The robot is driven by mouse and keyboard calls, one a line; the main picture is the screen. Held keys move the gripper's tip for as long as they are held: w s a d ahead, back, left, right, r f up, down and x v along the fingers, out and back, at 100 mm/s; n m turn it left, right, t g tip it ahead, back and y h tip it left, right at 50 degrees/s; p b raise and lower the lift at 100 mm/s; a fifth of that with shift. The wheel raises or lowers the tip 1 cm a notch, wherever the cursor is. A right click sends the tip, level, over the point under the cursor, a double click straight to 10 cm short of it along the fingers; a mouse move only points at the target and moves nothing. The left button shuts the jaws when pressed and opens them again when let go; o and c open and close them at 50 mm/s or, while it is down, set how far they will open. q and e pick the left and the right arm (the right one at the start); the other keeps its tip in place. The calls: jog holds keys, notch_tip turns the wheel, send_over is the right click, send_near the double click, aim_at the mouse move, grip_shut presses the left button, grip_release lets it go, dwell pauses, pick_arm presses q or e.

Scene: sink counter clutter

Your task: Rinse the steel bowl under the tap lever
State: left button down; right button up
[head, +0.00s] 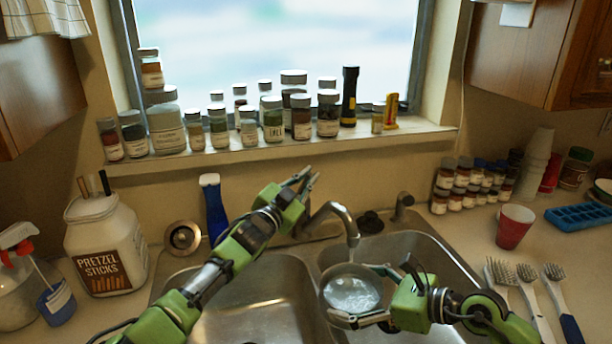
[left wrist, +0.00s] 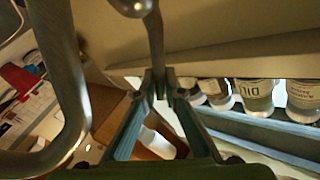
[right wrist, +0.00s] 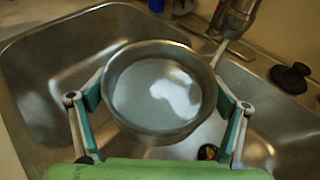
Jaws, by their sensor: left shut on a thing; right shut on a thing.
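The steel bowl (head: 340,303) is held over the right sink basin, below the tap spout (head: 338,210). My right gripper (head: 372,292) is shut on it. In the right wrist view the bowl (right wrist: 120,118) sits between the two fingers and holds clear, shiny water. A thin stream appears to run from the spout into it. My left gripper (head: 308,181) is up behind the sink, by the tap. In the left wrist view its fingers (left wrist: 158,84) are shut on the thin metal tap lever (left wrist: 155,42). The arm partly hides the tap base in the head view.
The left basin (head: 260,300) is empty where visible. A pretzel jar (head: 105,245) and spray bottle (head: 22,270) stand at left. Brushes (head: 527,285) and a red cup (head: 514,228) are at right. Jars crowd the sill (head: 240,152) behind my left gripper.

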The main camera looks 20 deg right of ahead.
pick_arm(q)
jog(key=shift+s+d+f+m+h, duration=0.1)
jog(key=shift+s+f+m+h, duration=0.25)
jog(key=shift+m, duration=0.25)
jog(key=c, duration=2.1)
grip_release()
jog(key=shift+s, duration=0.1)
jog(key=v, duration=1.2)
jog(key=shift+d+f, duration=0.1)
